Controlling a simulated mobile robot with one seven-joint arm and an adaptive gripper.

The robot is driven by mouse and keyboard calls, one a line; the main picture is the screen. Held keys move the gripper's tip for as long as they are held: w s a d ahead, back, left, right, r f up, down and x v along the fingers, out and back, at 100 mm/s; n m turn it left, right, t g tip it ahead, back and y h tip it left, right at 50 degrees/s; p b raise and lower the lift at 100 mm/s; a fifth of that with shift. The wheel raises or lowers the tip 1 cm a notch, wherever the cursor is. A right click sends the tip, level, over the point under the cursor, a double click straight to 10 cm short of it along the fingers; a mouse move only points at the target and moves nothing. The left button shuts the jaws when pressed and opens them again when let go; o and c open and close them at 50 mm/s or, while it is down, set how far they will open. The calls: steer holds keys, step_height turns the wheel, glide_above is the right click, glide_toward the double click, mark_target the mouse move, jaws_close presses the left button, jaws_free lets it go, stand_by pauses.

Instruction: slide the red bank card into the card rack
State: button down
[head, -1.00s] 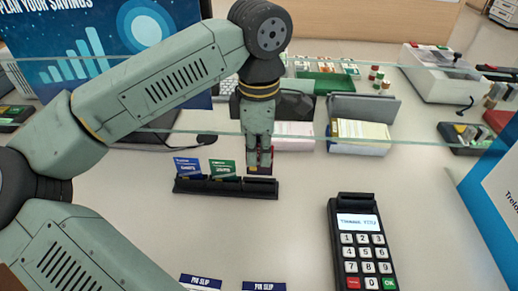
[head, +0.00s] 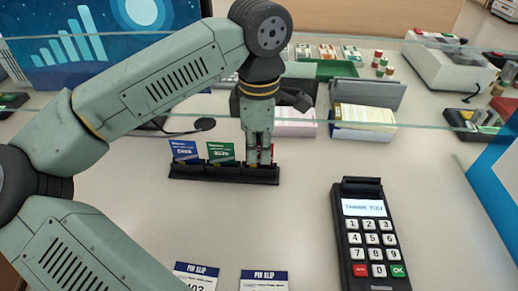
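The black card rack (head: 222,177) stands on the counter in the head view. A blue card (head: 184,151) is upright in its left slot and a green card (head: 221,152) is in its middle slot. My gripper (head: 259,158) points down over the right slot, its fingers close together around the red bank card (head: 271,154). Only slivers of the red card show beside the fingers. Its lower edge is hidden at the rack, so I cannot tell how deep it sits.
A card terminal (head: 370,235) stands to the right of the rack. Two pin slips (head: 263,277) lie in front. A clear glass edge (head: 320,120) crosses behind, with a stack of papers (head: 363,116) beyond it. The counter between rack and terminal is bare.

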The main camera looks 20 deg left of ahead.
steer(key=c, duration=2.3)
jaws_free()
steer(key=o, duration=0.6)
steer(key=shift+r, duration=0.15)
steer(key=shift+r+p, duration=2.15)
steer(key=shift+r, duration=1.3)
steer(key=shift+s+f, duration=0.1)
steer(key=shift+f, duration=0.05)
